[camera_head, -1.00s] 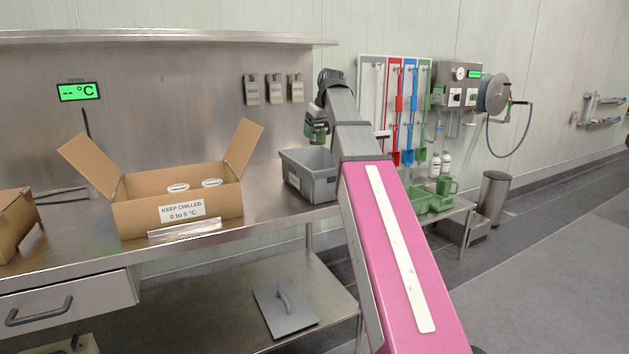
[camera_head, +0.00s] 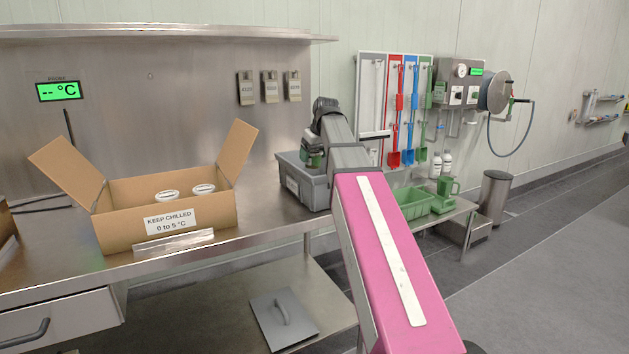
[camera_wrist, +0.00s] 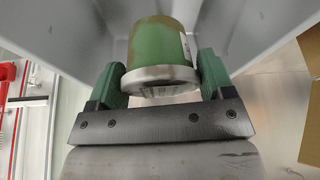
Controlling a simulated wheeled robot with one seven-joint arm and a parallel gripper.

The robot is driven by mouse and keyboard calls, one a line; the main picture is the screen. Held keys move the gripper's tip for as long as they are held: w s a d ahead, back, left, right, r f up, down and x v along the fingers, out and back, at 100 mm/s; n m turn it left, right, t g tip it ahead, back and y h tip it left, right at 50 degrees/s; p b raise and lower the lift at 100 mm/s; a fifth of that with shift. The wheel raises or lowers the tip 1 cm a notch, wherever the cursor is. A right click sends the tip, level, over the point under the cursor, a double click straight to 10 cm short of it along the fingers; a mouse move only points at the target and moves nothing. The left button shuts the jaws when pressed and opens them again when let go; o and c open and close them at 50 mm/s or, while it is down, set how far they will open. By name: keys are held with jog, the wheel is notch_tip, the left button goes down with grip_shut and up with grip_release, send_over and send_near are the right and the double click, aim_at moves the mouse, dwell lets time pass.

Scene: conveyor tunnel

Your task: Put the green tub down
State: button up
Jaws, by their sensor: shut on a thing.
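The green tub (camera_wrist: 160,45) is between the two green fingers of my gripper (camera_wrist: 161,78) in the wrist view, with a pale lid or rim on its near end. My gripper is shut on it. In the head view the green tub (camera_head: 314,160) shows small under my gripper, at the mouth of a grey bin (camera_head: 303,190) at the right end of the steel bench. Grey bin walls (camera_wrist: 235,30) surround the tub in the wrist view. My arm hides part of the bin, and I cannot tell whether the tub touches its floor.
An open cardboard box (camera_head: 165,222) with two white-lidded tubs stands left of the bin on the steel bench (camera_head: 255,225). A low stand with green trays (camera_head: 412,203) is at the right. A grey lidded plate (camera_head: 284,318) lies on the lower shelf.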

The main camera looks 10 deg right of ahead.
aim_at(318, 158)
jog(key=shift+f, duration=3.85)
jog(key=shift+f, duration=0.15)
jog(key=o, duration=1.3)
jog(key=v, duration=1.2)
jog(key=shift+r, duration=0.2)
